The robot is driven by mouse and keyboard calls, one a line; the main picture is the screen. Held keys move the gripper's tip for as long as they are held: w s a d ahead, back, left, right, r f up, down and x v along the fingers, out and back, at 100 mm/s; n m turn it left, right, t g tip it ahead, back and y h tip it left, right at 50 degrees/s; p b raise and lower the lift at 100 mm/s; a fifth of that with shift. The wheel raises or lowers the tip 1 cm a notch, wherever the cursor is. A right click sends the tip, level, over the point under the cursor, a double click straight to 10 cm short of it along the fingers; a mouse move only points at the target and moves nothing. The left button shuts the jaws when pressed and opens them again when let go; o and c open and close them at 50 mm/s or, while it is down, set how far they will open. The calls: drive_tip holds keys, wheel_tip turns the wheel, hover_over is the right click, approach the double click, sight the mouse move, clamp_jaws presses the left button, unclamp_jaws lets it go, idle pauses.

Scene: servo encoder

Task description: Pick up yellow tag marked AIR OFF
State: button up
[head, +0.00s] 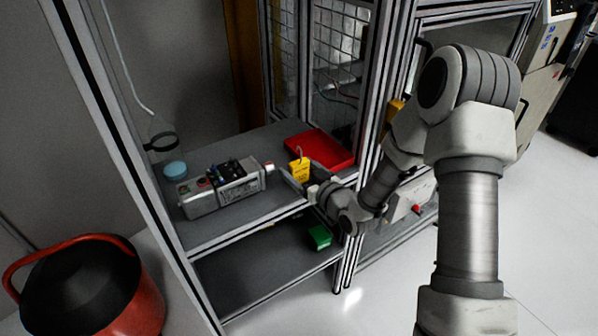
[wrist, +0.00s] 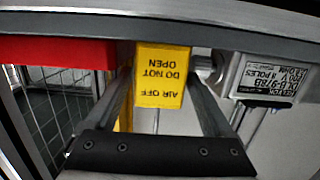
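The yellow tag (head: 299,168) stands upright near the front edge of the upper shelf, with a thin metal hook at its top. In the wrist view the tag (wrist: 161,76) appears upside down and reads AIR OFF, DO NOT OPEN. My gripper (head: 301,178) reaches in from the right at shelf height. In the wrist view the fingers of my gripper (wrist: 160,84) are spread, one on each side of the tag. A gap shows at the left finger; contact at the right finger is unclear. The tag's back is hidden.
A red tray (head: 322,148) lies just behind the tag. A grey device (head: 215,190) with connectors stands to its left, beside a teal round thing (head: 175,169). A green block (head: 319,237) is on the lower shelf. Frame posts (head: 368,110) stand close to my arm.

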drive_tip(key=c, duration=1.1)
drive_tip(key=shift+r, duration=0.1)
